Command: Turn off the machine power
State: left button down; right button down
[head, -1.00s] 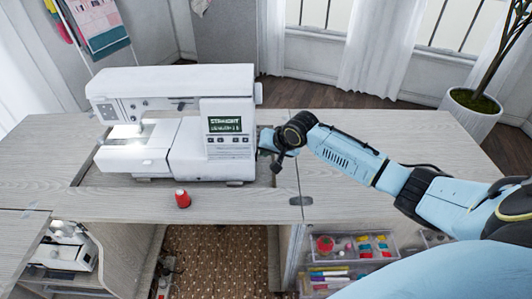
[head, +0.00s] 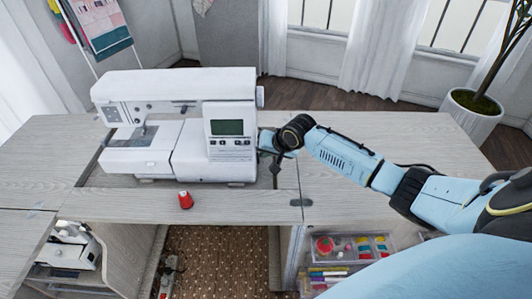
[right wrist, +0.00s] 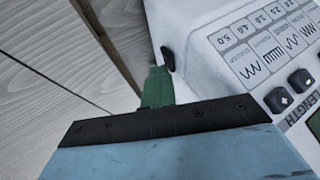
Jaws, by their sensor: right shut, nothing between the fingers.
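The white sewing machine (head: 185,125) stands in the cabinet's cutout at the left. Its screen (head: 227,128) is plain green with no text, and its lamp is dark. My right gripper (head: 266,140) is at the machine's right side, shut and empty. In the right wrist view its green fingertip (right wrist: 158,85) is close beside a small black switch (right wrist: 168,59) on the machine's side. I cannot tell whether they touch. The machine's stitch chart and buttons (right wrist: 283,98) show at the right there. My left gripper is not in view.
A red thread spool (head: 185,200) stands on the wooden tabletop (head: 240,204) in front of the machine. Clear drawers (head: 345,248) with sewing supplies are below at the right. A potted plant (head: 472,108) stands behind the table. The tabletop's right part is free.

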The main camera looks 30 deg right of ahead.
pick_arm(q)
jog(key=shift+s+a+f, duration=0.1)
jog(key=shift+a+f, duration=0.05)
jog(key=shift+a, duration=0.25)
pick_arm(e)
jog(key=shift+w+d, duration=0.4)
jog(key=shift+w, duration=0.15)
